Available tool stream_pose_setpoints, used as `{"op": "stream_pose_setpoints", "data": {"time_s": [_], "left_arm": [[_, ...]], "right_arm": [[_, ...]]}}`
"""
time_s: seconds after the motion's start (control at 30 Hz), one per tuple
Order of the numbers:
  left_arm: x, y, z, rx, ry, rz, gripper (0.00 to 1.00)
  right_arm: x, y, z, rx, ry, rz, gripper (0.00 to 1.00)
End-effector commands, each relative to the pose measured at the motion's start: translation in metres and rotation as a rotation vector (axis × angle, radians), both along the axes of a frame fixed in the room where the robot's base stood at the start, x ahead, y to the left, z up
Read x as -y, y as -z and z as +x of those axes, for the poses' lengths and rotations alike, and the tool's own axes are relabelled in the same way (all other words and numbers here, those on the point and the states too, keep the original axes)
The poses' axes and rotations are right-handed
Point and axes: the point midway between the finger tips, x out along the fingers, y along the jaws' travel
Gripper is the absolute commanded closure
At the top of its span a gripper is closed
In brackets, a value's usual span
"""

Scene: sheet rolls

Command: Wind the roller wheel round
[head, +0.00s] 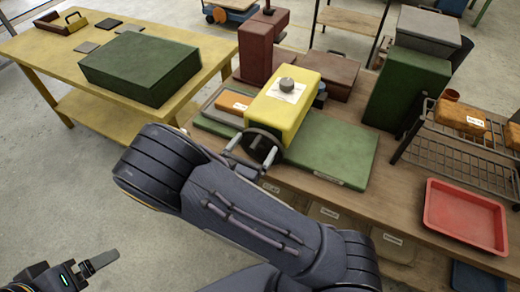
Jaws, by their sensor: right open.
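The roller wheel (277,134) is a dark ring on the near end of a yellow machine (300,99) with a grey knob (287,85) on top. The machine sits on a green base (335,152) on the wooden bench. My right gripper (255,147) is open at the wheel, with its two pale fingers spread across the ring's near side; I cannot tell whether they touch it. My own forearm hides most of the hand and the area below the wheel. My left gripper (98,262) is at the lower left, away from the bench, only partly in view.
A yellow table (40,50) with a green box (140,66) stands at the left. On the bench are a dark red machine (257,46), a tall green box (405,88), a wire rack (440,150) and a red tray (466,214). Open floor lies at the lower left.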

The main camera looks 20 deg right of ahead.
Motion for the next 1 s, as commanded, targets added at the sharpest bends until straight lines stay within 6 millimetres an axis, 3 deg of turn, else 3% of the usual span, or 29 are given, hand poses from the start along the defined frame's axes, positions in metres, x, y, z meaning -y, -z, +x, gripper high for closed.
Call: {"op": "stream_pose_setpoints", "data": {"time_s": [0.7, 1.0], "left_arm": [[0.0, -0.002, 0.0, 0.0, 0.0, 0.0, 0.09], [0.0, -0.002, 0.0, 0.0, 0.0, 0.0, 0.09]], "right_arm": [[-0.058, 0.0, -0.044, 0.0, -0.003, 0.0, 0.09], [-0.067, 0.0, -0.052, -0.002, -0.001, -0.001, 0.09]]}}
